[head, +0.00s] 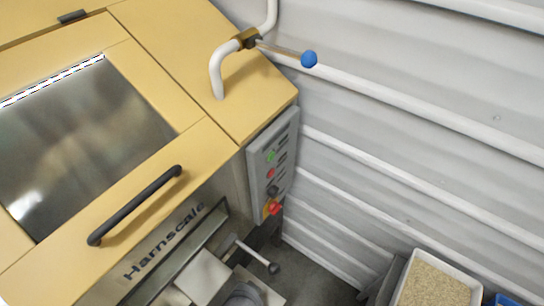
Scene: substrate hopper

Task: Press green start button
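The green start button (270,156) is a small green round spot near the top of a grey control panel (256,172). The panel is on the right end of a yellow machine (200,150), next to the white wall. A small red button (270,172) sits just below the green one. Under it are a dark knob (272,191) and a red emergency stop on yellow (274,209). Nothing covers the green button. My gripper cannot be seen in the head view.
A black handle (135,205) crosses the machine's lid. A white pipe with a blue-knobbed lever (309,59) rises above. A metal lever with a dark knob (273,268) sticks out below the panel. A white tray of grain (398,292) stands at lower right.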

